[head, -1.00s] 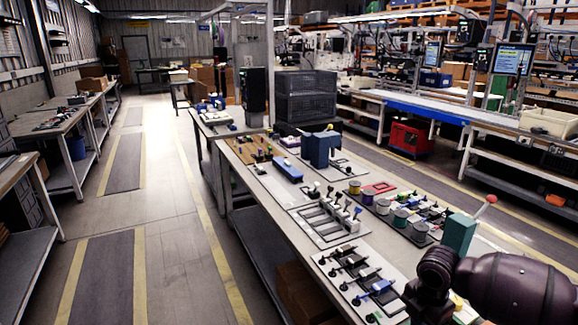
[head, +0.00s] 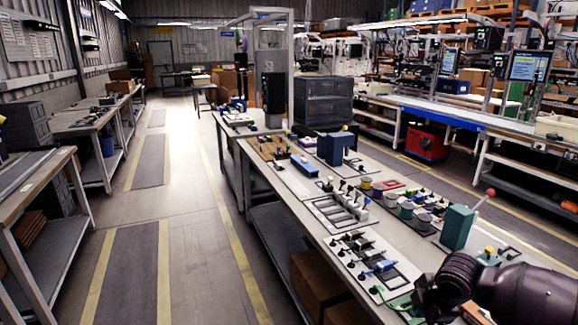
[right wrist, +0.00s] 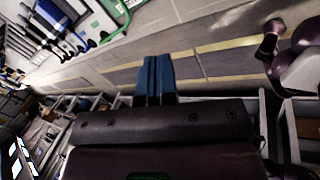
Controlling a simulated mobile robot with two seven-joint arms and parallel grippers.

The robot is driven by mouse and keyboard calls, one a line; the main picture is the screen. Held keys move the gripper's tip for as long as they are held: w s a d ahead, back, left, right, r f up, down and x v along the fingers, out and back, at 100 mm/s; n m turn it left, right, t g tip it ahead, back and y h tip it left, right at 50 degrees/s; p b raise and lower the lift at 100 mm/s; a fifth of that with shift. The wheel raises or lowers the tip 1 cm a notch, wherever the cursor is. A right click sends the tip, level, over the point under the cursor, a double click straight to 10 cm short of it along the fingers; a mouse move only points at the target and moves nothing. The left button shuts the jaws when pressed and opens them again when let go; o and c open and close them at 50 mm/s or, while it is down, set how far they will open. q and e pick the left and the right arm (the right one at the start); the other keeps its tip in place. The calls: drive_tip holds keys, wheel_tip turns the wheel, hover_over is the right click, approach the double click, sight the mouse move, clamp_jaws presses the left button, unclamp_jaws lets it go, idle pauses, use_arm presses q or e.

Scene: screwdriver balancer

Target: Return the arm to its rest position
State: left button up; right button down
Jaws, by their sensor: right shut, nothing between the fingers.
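My right arm (head: 505,292) comes in at the lower right of the head view, over the front right edge of the workbench; I cannot make out its fingertips there. In the right wrist view my right gripper (right wrist: 156,78) shows two blue fingers pressed together, with nothing between them. They stand clear of anything, with the grey floor behind them. My left gripper cannot be made out in either view.
The long workbench (head: 318,232) carries tool trays (head: 372,262), several cups and a green box (head: 457,228) with a red-tipped lever. Cardboard boxes (head: 322,281) lie on its lower shelf. A metal frame (head: 290,70) stands behind. The aisle (head: 193,200) on the left is clear.

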drive_tip(key=w+a+r+m+t+y, duration=0.3)
drive_tip(key=a+t, duration=0.2)
drive_tip(key=a, duration=0.3)
drive_tip(key=s+a+m+t+y, duration=0.2)
drive_tip(key=s+a+m+t, duration=0.1)
drive_tip(key=s+m+t, duration=0.15)
use_arm(q)
drive_tip(key=shift+g, duration=0.4)
drive_tip(key=s+f, duration=0.3)
drive_tip(key=shift+a, duration=0.25)
use_arm(e)
drive_tip(key=s+d+f+m+g+h, duration=0.1)
drive_tip(key=s+d+f+m+h, duration=0.2)
drive_tip(key=s+f, duration=0.5)
drive_tip(key=s+d+f+m+h, duration=0.3)
drive_tip(key=s+d+f+m, duration=0.2)
drive_tip(key=s, duration=1.1)
wheel_tip(320, 180, down, 4)
drive_tip(key=shift+s+r+m+g, duration=0.1)
drive_tip(key=shift+s+m+g, duration=0.25)
drive_tip(key=shift+m, duration=0.6)
use_arm(q)
drive_tip(key=shift+w, duration=0.1)
use_arm(e)
drive_tip(key=shift+w, duration=0.1)
